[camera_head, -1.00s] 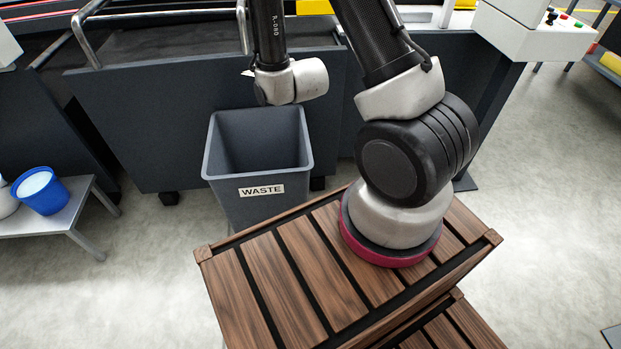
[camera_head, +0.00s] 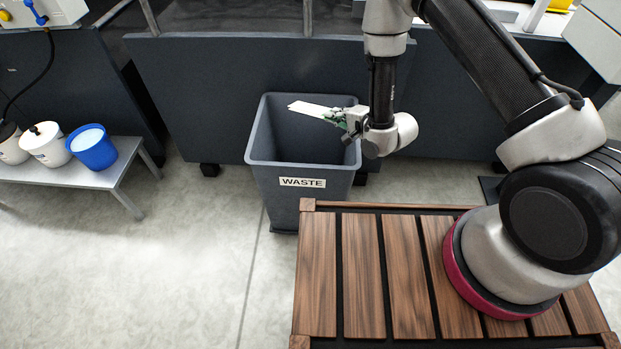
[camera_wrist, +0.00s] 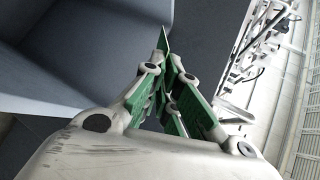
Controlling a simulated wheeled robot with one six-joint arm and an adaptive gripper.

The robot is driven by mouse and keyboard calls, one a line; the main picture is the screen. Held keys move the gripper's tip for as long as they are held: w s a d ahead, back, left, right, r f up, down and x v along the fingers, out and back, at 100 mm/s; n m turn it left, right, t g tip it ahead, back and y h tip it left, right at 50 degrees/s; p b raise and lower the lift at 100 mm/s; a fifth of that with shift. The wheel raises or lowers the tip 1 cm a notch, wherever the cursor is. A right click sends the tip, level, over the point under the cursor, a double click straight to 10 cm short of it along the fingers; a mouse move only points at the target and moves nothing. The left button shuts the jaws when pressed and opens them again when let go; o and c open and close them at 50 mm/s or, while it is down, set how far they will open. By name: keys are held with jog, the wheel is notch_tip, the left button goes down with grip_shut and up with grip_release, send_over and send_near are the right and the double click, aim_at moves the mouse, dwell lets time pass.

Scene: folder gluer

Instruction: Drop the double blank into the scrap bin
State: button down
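The double blank (camera_head: 310,108) is a thin, pale, flat piece in the head view. It sticks out to the left from my gripper (camera_head: 343,117), over the open mouth of the scrap bin (camera_head: 303,183). The bin is a grey, square-mouthed container labelled WASTE. My gripper is shut on the blank's right end, near the bin's right rim. In the wrist view my gripper (camera_wrist: 169,72) has its green-padded fingers brought together, with a thin green edge, probably the blank, beyond the tips. The bin's grey walls (camera_wrist: 75,60) fill the left. The bin's floor is partly hidden.
My wooden-slatted base top lies just in front of the bin. A dark machine panel (camera_head: 220,90) stands close behind it. At left, a low grey bench (camera_head: 75,178) carries a blue bucket (camera_head: 93,150) and white tubs (camera_head: 47,145). Floor between bench and bin is clear.

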jog(key=shift+f, duration=2.75)
jog(key=c, duration=1.6)
grip_release()
jog(key=shift+o, duration=0.2)
jog(key=shift+s, duration=0.1)
jog(key=v, duration=1.2)
